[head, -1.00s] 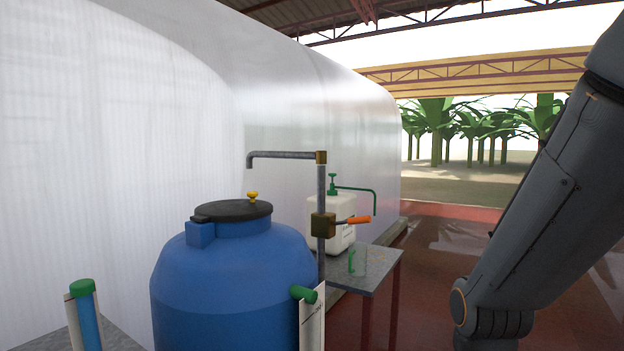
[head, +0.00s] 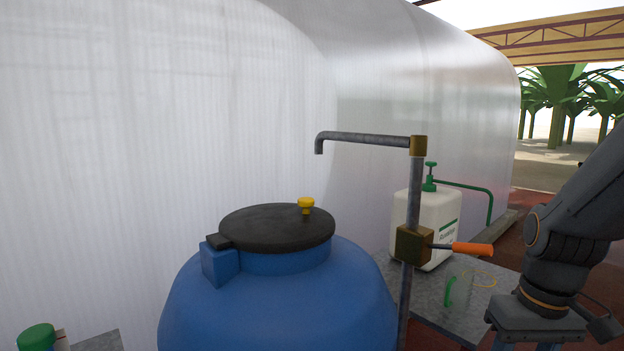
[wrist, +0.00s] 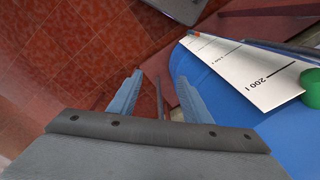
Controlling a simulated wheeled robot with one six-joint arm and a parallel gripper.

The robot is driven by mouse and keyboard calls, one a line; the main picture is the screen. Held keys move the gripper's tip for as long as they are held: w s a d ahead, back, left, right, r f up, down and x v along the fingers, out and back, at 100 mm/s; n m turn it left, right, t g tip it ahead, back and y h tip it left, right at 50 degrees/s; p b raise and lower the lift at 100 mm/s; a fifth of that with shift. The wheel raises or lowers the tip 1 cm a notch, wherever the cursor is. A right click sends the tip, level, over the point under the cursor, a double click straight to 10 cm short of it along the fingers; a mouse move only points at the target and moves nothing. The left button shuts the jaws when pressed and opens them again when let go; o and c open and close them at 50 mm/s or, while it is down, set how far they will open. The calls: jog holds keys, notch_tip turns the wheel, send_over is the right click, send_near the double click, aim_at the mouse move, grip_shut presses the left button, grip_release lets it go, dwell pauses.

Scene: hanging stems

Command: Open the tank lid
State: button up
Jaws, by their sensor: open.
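The blue tank (head: 290,308) stands in the lower middle of the head view. Its black lid (head: 276,229) lies flat on the neck, shut, with a yellow knob (head: 306,204) near its right side and a hinge block at its left. My gripper (wrist: 158,80) shows in the wrist view, its two fingers apart with nothing between them. The tank's blue side (wrist: 225,95) and its white scale strip (wrist: 245,70) lie right of and beyond the fingers. In the head view only my arm shows at the right, clear of the lid; the fingers are out of frame.
A grey pipe (head: 411,190) with a spout and orange-handled valve (head: 470,249) rises right of the tank. A white pump jug (head: 424,225) and a clear green-handled cup (head: 458,290) stand on a grey table (head: 485,305). A green-capped tube (head: 38,338) is at lower left.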

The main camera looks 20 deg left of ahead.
jog(key=w+a+r+n+y+p, duration=0.1)
jog(key=w+a+r+n+p, duration=0.1)
jog(key=w+a+r+n, duration=0.4)
jog(key=w+a+r+n+p, duration=0.1)
jog(key=w+a+r+p, duration=0.15)
jog(key=a+r, duration=0.6)
jog(key=n+g+y+p, duration=0.2)
jog(key=n+y+p, duration=0.15)
jog(key=n, duration=0.75)
send_near(307, 199)
jog(key=a, duration=0.1)
jog(key=shift+t+h, duration=0.3)
jog(key=shift+h, duration=0.25)
jog(key=shift+p+x, duration=1.3)
jog(key=shift+x, duration=2.5)
jog(key=shift+s, duration=0.15)
grip_shut()
